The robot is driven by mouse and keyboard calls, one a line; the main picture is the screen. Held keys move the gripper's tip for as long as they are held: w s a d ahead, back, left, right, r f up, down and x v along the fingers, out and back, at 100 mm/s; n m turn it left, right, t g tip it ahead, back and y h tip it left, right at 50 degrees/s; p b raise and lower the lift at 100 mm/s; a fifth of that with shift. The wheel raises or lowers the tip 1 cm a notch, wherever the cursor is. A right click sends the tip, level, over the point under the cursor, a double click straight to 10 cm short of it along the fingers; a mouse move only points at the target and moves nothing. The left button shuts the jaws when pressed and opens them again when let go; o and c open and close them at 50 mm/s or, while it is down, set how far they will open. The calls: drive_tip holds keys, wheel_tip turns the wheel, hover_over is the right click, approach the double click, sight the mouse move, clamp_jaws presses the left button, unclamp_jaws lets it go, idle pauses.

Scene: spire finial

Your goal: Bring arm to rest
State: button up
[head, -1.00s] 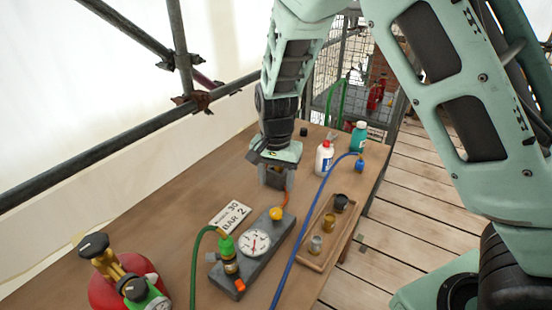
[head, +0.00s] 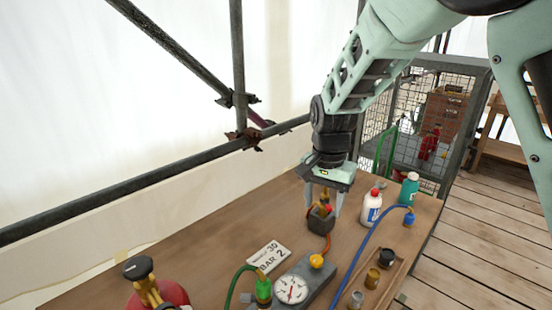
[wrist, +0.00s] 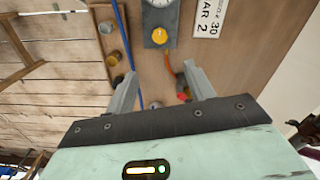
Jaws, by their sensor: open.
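My gripper (head: 324,200) points down over the far part of the wooden bench (head: 215,255). Its two fingers are apart. In the head view they straddle or stand just above a dark holder (head: 321,219) with a brass and red torch-like piece (head: 326,208) in it; I cannot tell whether they touch it. In the wrist view my gripper (wrist: 160,78) is open with nothing held between the tips, and a red piece (wrist: 182,95) shows beside one finger, partly hidden. My arm reaches in from the upper right.
A white bottle (head: 371,208) and a teal bottle (head: 409,189) stand right of my gripper. A gauge block (head: 306,286), a blue hose (head: 374,247) and a tray with small pots (head: 386,259) lie nearer. Scaffold poles (head: 150,168) run at left; a mesh cage (head: 410,110) stands behind.

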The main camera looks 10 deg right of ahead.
drive_tip(key=s+a+r+n, duration=0.2)
drive_tip(key=s+n, duration=0.6)
drive_tip(key=s, duration=0.5)
drive_tip(key=s+a+r+n, duration=0.2)
drive_tip(key=s+a+n, duration=0.2)
drive_tip(key=s, duration=1)
drive_tip(key=n, duration=0.3)
drive_tip(key=shift+n+y, duration=0.3)
drive_tip(key=shift+n, duration=0.1)
